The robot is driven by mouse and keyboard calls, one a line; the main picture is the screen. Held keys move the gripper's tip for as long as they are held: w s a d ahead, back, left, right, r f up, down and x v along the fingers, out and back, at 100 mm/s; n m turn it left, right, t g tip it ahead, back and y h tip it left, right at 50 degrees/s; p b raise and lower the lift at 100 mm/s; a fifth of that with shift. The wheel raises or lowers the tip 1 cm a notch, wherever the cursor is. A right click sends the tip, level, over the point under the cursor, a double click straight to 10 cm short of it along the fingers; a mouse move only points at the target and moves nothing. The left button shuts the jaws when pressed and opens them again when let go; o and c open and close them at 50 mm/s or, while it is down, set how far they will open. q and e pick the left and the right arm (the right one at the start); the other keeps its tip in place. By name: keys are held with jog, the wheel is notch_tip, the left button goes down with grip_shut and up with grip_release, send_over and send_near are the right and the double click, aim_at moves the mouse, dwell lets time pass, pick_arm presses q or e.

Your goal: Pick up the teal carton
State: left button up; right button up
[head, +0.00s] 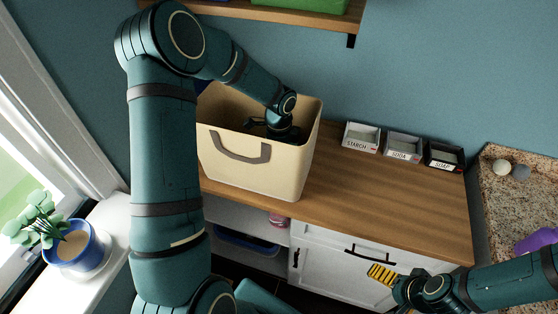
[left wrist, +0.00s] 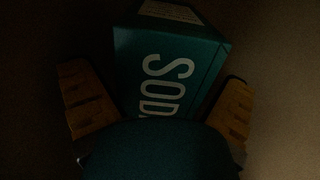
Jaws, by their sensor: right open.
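The teal carton (left wrist: 165,65), with white letters reading "SOD" and more hidden, shows in the left wrist view. My left gripper (left wrist: 158,90) has its two orange-padded fingers spread, one on each side of the carton, with a gap at the left finger. In the head view my left gripper (head: 262,126) reaches down inside the cream bin (head: 270,175); its fingers and the carton are hard to make out there. My right gripper (head: 383,274) is open and empty at the lower right, in front of the white cabinet.
The bin stands on a wooden counter (head: 385,205). Small trays labelled starch (head: 361,137), soda (head: 403,147) and soap (head: 444,155) stand along the wall. A shelf (head: 290,22) hangs above. A potted plant (head: 75,250) sits on the left sill.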

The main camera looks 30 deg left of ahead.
pick_arm(q)
jog(key=c, duration=1.2)
jog(key=shift+r, duration=0.1)
